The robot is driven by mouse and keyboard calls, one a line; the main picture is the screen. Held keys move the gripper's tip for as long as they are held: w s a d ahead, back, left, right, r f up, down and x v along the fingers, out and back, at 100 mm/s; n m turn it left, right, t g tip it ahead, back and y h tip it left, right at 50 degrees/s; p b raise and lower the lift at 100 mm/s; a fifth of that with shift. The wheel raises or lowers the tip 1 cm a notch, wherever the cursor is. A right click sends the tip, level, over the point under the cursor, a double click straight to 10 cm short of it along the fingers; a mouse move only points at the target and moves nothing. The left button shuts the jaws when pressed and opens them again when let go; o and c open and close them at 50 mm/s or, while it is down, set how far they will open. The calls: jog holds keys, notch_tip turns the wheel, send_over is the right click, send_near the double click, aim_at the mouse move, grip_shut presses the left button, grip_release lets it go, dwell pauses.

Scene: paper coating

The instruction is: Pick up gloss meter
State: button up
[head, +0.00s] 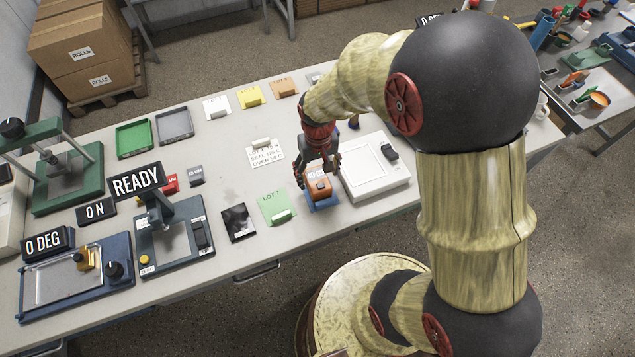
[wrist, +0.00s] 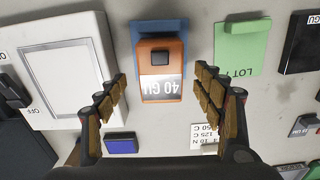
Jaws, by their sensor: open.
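The gloss meter (head: 318,187) is a small orange block with a dark button and a label. In the wrist view the orange gloss meter (wrist: 160,62) reads "40 GU" and rests on a blue base (wrist: 190,27). My gripper (head: 322,165) is just above it in the head view and partly covers it. In the wrist view my gripper (wrist: 172,82) is open, with one finger to each side of the meter. The fingers look clear of it, with gaps on both sides.
A white device with a framed panel (head: 396,182) stands close to the right of the meter. A green "LOT 7" card (head: 272,212) lies to its left. A white printed card (head: 262,146) lies behind. Bare table shows between these things.

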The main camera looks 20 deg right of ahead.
aim_at(318, 179)
notch_tip(318, 179, down, 4)
jog(key=shift+f+b, duration=0.2)
jog(key=shift+b, duration=0.4)
jog(key=shift+c, duration=0.9)
jog(key=c, duration=1.5)
jog(key=shift+o, duration=0.2)
jog(key=shift+r, duration=0.15)
